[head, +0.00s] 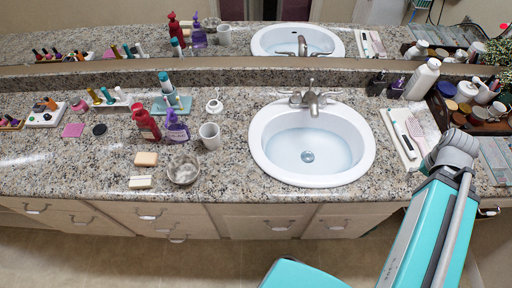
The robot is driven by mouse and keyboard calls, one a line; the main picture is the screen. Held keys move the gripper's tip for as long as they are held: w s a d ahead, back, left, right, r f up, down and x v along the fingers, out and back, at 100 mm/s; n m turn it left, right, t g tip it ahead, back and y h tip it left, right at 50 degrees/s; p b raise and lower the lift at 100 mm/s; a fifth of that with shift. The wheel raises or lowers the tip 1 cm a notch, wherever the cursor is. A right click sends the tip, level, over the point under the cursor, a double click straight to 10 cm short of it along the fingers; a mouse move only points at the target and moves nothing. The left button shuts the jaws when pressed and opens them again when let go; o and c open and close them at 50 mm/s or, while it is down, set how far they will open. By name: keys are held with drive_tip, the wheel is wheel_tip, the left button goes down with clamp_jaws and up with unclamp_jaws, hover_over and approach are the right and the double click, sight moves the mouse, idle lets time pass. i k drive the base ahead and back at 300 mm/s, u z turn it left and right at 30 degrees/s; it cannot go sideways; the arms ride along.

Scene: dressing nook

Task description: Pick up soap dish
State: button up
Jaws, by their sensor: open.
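A small round greyish bowl-like dish (183,170), which looks like the soap dish, sits on the granite counter near its front edge, left of the sink. It seems to be glass or metal, and I cannot make out anything in it. A tan soap bar (146,158) and a pale yellow-white bar (140,183) lie on the counter to its left, apart from it. My arm reaches up at the right of the head view, beyond the sink and far from the dish. My gripper does not show.
A white sink (312,145) holds water in the middle. A white mug (210,136), a purple bottle (177,128) and a red bottle (147,123) stand close behind the dish. A white tray (400,139) lies right of the sink. Drawers line the counter's front.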

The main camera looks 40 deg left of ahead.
sight(184, 169)
drive_tip(key=u, duration=2)
